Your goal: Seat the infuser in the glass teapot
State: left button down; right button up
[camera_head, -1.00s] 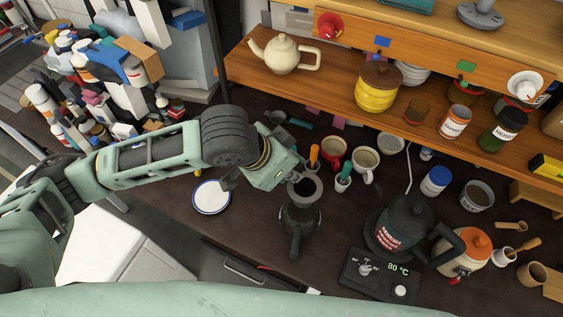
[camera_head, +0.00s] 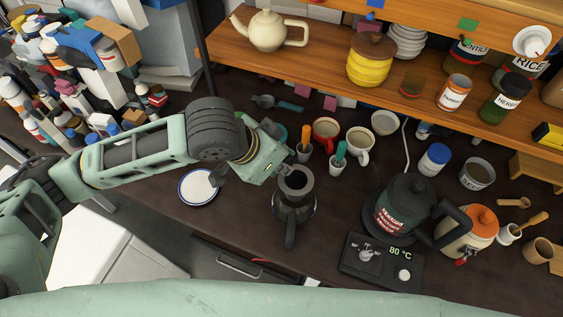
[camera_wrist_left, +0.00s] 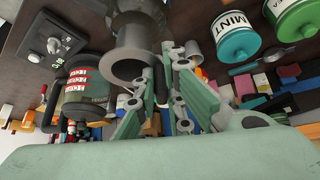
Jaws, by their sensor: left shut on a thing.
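The glass teapot (camera_head: 289,208) stands on the dark counter, its dark handle toward me. The grey infuser (camera_head: 296,181), a cup with a wide rim, is upright at the teapot's mouth. It also shows in the wrist view (camera_wrist_left: 124,52), with its flange toward the camera. I cannot tell how deep it sits in the mouth. My left gripper (camera_head: 280,172) comes in from the left and is shut on the infuser's rim. Its fingers (camera_wrist_left: 146,78) reach the flange in the wrist view. My right gripper is not in view.
A black kettle (camera_head: 400,210) on its base and an orange-lidded pot (camera_head: 475,228) stand to the right. Small cups (camera_head: 338,163) and mugs (camera_head: 359,145) are close behind the teapot. A white plate (camera_head: 198,187) lies to the left. A wooden shelf (camera_head: 330,76) overhangs the back.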

aim_at(280, 173)
pick_arm(q)
jog(key=shift+f, duration=0.1)
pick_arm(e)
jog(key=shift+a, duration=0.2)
pick_arm(q)
jog(key=shift+f, duration=0.4)
jog(key=shift+f+b, duration=0.8)
jog(key=shift+f, duration=0.55)
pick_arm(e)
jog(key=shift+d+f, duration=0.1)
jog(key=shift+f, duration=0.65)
pick_arm(q)
jog(key=shift+f+b, duration=0.65)
jog(key=shift+f, duration=1.1)
jog(key=c, duration=1.8)
grip_release()
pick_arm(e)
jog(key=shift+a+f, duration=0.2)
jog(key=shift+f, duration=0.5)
pick_arm(q)
jog(key=shift+o, duration=0.2)
jog(key=shift+r, duration=0.1)
jog(key=shift+a+r, duration=0.15)
jog(key=shift+r, duration=0.1)
jog(key=v, duration=1.1)
jog(key=shift+s, duration=0.15)
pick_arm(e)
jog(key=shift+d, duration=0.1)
